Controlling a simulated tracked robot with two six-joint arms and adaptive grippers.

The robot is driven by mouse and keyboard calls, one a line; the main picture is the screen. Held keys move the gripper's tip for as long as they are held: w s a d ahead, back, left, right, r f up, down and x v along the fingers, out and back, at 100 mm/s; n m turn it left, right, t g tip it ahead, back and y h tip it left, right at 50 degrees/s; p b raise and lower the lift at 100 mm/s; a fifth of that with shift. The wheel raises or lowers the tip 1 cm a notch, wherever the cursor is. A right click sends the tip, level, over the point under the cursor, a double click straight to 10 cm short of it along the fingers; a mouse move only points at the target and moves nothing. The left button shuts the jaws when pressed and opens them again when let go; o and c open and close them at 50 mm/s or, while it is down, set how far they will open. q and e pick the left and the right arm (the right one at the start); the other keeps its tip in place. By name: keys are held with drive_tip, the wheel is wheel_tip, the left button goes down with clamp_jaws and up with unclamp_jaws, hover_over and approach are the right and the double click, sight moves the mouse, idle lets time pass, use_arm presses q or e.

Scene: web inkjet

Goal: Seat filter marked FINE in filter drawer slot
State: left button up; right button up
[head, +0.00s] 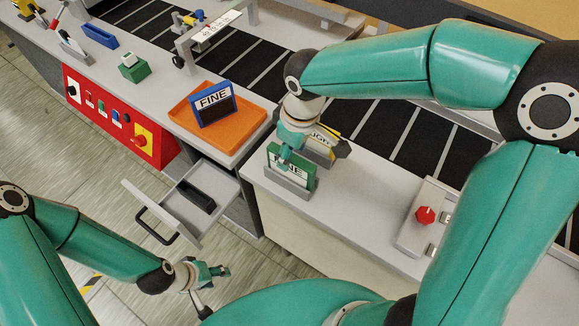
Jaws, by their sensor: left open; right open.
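A blue-framed filter marked FINE (213,103) stands tilted in the orange tray (240,140). A green filter marked FINE (302,173) stands in a grey holder (285,184) on the counter. My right gripper (310,152) is open at the green filter and covers part of its label; I cannot tell whether it touches. A yellow and white card (322,139) behind is partly hidden, its lettering unclear. The filter drawer (180,221) is pulled out, with a dark slot block (194,196) inside holding no filter. My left gripper (213,286) is open and empty, below the drawer.
A red control panel (107,116) is on the counter's front. A box with a red knob (425,215) stands to the right. A green block (134,68) and blue tray (100,35) are at upper left. A dark conveyor (245,63) runs behind. The drawer handle (152,226) juts out over the floor.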

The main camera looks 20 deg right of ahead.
sight(291, 169)
drive_tip(key=shift+w+f, duration=0.1)
drive_tip(key=shift+f, duration=1.25)
clamp_jaws()
drive_tip(key=shift+r, duration=0.1)
